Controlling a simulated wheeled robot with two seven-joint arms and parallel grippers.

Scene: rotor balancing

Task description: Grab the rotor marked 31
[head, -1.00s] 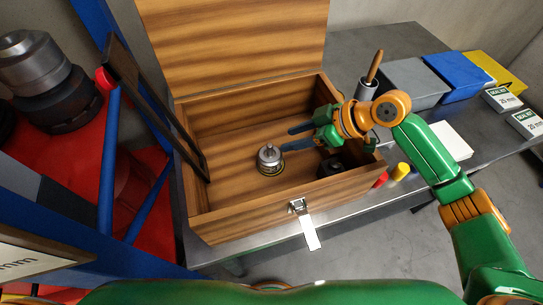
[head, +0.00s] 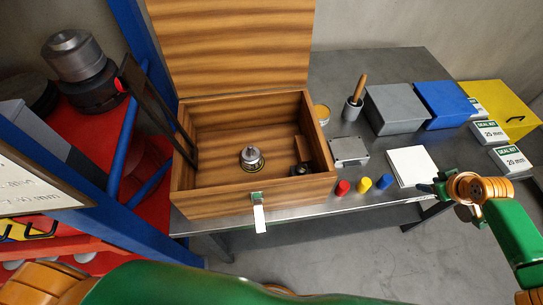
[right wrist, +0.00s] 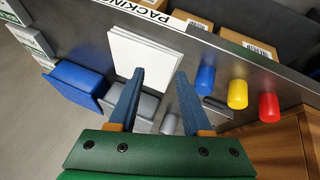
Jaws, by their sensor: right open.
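A small silver metal rotor (head: 251,157) with a knob on top stands upright in the open wooden box (head: 220,200), around the middle of its floor. No number can be read on it, so I cannot tell whether it is marked 31. My right gripper (head: 430,184) is outside the box, far to the right of the rotor, near the bench's front edge by a white pad. In the right wrist view its two blue fingers (right wrist: 160,72) are apart with nothing between them. My left gripper does not show.
A small dark object (head: 300,169) sits in the box's right corner. Right of the box are red (head: 342,188), yellow (head: 364,184) and blue (head: 384,182) cylinders, a white pad (head: 412,166) and grey (head: 393,108) and blue (head: 443,103) bins. The box lid stands open behind.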

